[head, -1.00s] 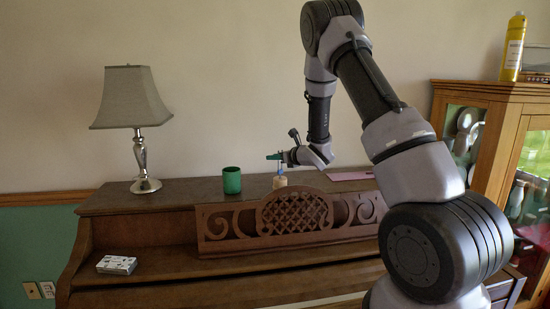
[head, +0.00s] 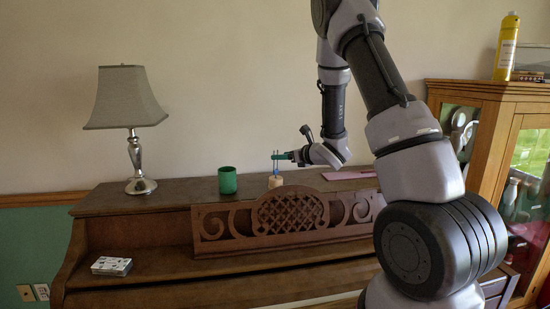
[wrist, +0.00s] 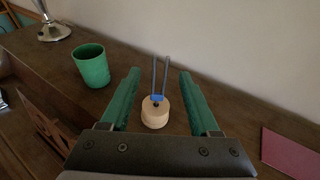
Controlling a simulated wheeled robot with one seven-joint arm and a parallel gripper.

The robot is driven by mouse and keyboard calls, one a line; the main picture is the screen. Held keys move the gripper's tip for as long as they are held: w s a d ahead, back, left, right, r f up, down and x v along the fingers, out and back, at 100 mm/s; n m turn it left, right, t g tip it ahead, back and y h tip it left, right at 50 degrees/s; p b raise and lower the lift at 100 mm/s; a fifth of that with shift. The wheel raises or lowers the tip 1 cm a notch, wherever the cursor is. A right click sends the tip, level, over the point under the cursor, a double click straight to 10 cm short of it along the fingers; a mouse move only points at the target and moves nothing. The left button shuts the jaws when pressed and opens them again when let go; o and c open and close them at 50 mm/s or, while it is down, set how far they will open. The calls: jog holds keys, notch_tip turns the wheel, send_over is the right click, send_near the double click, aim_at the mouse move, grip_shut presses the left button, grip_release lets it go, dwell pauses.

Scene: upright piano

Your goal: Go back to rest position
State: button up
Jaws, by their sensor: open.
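My gripper (head: 288,156) is over the top of the piano (head: 160,195), pointing left in the head view. In the wrist view its two green fingers (wrist: 158,88) are spread apart with nothing held between them. A small round wooden piece (wrist: 155,112) with a blue part and two thin upright prongs stands on the piano top just ahead of the fingers. It also shows in the head view (head: 275,182), just below the fingertips. A green cup (head: 228,180) stands upright to its left.
A lamp (head: 136,160) stands at the piano's left end. A patterned box (head: 111,266) lies on the lower ledge. A pink flat item (head: 348,175) lies right of my gripper. A glass cabinet (head: 487,95) with a yellow bottle (head: 506,46) on top stands at the right.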

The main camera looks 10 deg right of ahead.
jog(key=shift+v, duration=1.55)
